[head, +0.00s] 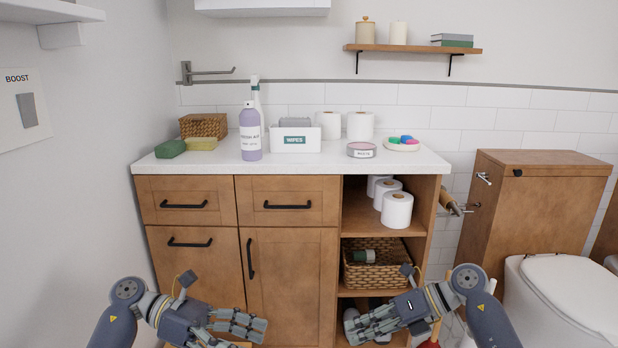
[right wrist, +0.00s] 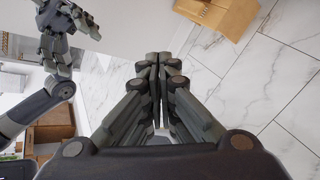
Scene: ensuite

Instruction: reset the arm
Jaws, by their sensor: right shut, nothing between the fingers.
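My right gripper (head: 352,328) is in front of the cabinet's lower open shelves, pointing left in the head view. It also shows in the right wrist view (right wrist: 158,60), where its fingers are together and hold nothing. My left gripper (head: 256,330) is in front of the lower cabinet door, pointing right towards the right one, with a gap between them. It shows again at the upper left of the right wrist view (right wrist: 78,22). Whether its fingers are open or shut is unclear.
The wooden cabinet (head: 190,265) stands behind both grippers. Its white top (head: 330,163) bears a purple bottle (head: 250,135), a wipes box (head: 295,138) and toilet rolls (head: 360,125). A wicker basket (head: 375,275) sits on a shelf. A toilet (head: 570,285) stands at right.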

